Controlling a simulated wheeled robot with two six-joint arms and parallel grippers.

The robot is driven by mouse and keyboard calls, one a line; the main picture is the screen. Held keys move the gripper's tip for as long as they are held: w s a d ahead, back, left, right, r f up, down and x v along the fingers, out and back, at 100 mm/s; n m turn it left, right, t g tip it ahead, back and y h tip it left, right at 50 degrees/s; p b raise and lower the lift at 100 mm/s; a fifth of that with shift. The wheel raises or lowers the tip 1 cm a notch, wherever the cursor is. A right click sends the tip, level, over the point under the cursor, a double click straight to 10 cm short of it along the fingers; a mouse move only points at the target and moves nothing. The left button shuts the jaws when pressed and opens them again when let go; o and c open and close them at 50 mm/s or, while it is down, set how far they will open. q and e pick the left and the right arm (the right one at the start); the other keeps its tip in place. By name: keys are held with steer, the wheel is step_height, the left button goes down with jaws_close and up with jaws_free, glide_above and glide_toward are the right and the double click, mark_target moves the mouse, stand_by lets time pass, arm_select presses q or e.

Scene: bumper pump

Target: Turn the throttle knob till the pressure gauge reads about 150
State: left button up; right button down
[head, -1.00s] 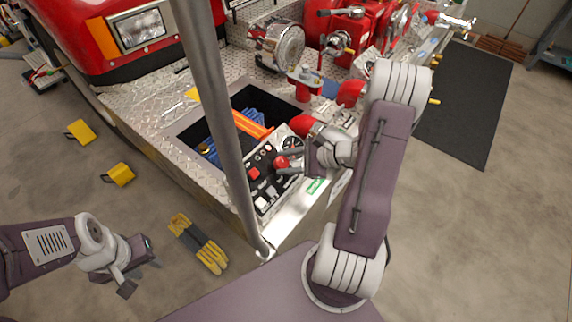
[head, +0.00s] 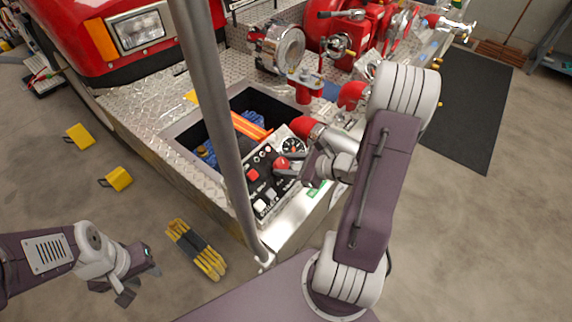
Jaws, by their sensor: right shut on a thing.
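The throttle knob (head: 281,163) is a red knob on the pump control panel (head: 262,190), set on the truck's bumper. My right gripper (head: 287,169) is shut on the knob, reaching it from the right. The pressure gauge (head: 292,146) is a round dial just above the knob on the same panel. Its face is dark with a light rim, and its reading is too small to tell. My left gripper (head: 138,276) hangs at the lower left over the floor, away from the panel, its fingers apart and empty.
A grey vertical pole (head: 222,120) stands in front of the bumper, left of the panel. An open bin (head: 180,138) with blue and orange hoses lies behind the panel. Yellow-black gloves (head: 196,250) and yellow chocks (head: 118,179) lie on the floor. Red pump fittings (head: 304,85) stand behind.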

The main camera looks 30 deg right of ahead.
steer(key=c, duration=0.9)
jaws_free()
steer(key=p+v, duration=0.1)
steer(key=v, duration=0.8)
steer(key=shift+a, duration=0.1)
